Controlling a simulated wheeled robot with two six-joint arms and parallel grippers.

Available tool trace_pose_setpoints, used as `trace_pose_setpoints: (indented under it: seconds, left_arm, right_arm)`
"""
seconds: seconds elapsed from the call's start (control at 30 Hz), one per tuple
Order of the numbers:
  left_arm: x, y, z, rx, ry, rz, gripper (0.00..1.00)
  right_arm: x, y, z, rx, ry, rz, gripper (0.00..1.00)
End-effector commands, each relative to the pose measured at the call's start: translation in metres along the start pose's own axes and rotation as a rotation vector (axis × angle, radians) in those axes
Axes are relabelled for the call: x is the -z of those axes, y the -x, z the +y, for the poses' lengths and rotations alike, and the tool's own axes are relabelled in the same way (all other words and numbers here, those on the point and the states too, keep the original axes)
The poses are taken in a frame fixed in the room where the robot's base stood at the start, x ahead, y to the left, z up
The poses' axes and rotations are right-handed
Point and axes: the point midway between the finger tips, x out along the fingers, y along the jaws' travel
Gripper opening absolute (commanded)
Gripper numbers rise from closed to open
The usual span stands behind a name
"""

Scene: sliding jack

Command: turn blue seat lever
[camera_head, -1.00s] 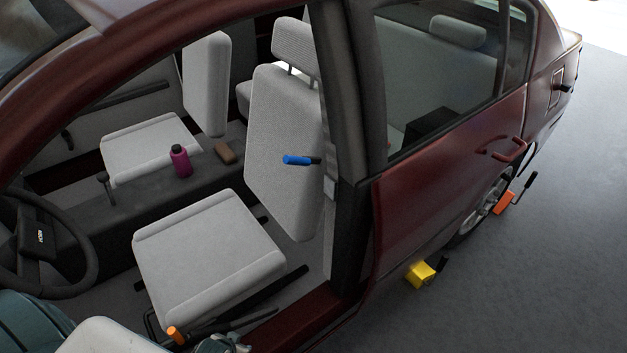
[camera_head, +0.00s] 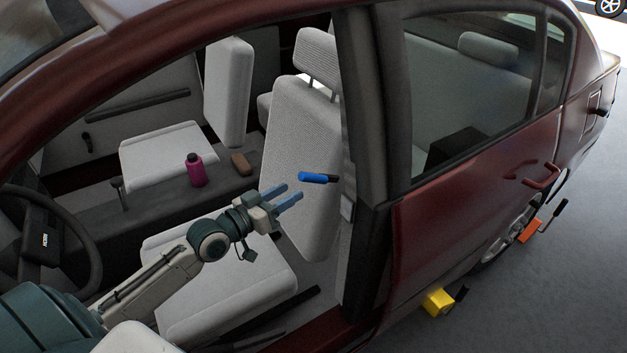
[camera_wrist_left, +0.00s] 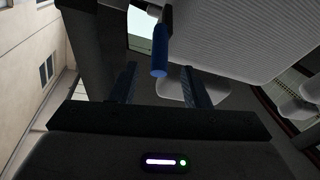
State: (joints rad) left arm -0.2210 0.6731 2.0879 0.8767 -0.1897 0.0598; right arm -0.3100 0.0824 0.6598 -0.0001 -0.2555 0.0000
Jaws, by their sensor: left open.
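The blue seat lever (camera_head: 313,178) sticks out from the side of the driver's seat backrest (camera_head: 298,150), with its dark end toward the door pillar. My left gripper (camera_head: 284,196) is open and empty inside the car, above the seat cushion. Its two blue fingers point toward the lever and stop a little short of it on the left. In the left wrist view the lever (camera_wrist_left: 160,52) hangs into the picture ahead of the two fingers (camera_wrist_left: 162,85), between them in the picture. My right gripper shows in neither view.
The steering wheel (camera_head: 45,240) is at the left. A magenta bottle (camera_head: 196,171) and a brown block (camera_head: 241,163) are on the console. Yellow (camera_head: 437,301) and orange (camera_head: 529,230) items are by the car outside.

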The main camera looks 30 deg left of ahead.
Motion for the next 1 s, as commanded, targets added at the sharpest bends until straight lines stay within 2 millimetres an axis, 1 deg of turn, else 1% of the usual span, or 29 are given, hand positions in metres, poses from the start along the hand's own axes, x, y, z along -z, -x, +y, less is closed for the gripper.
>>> trace_pose_setpoints:
  seconds: [0.03,0.2,0.4,0.5,0.7,0.93,0.97,1.0]
  left_arm:
    - [-0.002,-0.008,0.0,-0.002,0.002,0.006,0.43]
    - [0.0,-0.036,0.0,-0.001,0.005,0.006,0.43]
    - [0.001,-0.067,0.001,0.0,0.004,0.002,0.43]
    - [0.0,-0.077,0.0,0.001,0.002,0.001,0.43]
    - [-0.001,-0.087,0.0,0.0,-0.001,-0.002,0.43]
    - [-0.001,-0.088,0.0,0.0,-0.002,-0.002,0.43]
    - [-0.001,-0.088,0.0,0.0,-0.002,-0.002,0.41]
    - [-0.001,-0.088,0.0,0.0,-0.002,-0.002,0.33]
  right_arm:
    - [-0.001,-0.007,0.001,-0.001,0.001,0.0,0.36]
    - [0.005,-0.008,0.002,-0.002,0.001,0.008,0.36]
    - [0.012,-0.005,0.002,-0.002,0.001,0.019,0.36]
    - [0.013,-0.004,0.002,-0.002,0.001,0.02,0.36]
    - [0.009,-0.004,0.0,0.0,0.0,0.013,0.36]
    - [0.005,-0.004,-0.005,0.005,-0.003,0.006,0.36]
    - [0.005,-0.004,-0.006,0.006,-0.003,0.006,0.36]
    - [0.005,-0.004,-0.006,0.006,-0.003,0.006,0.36]
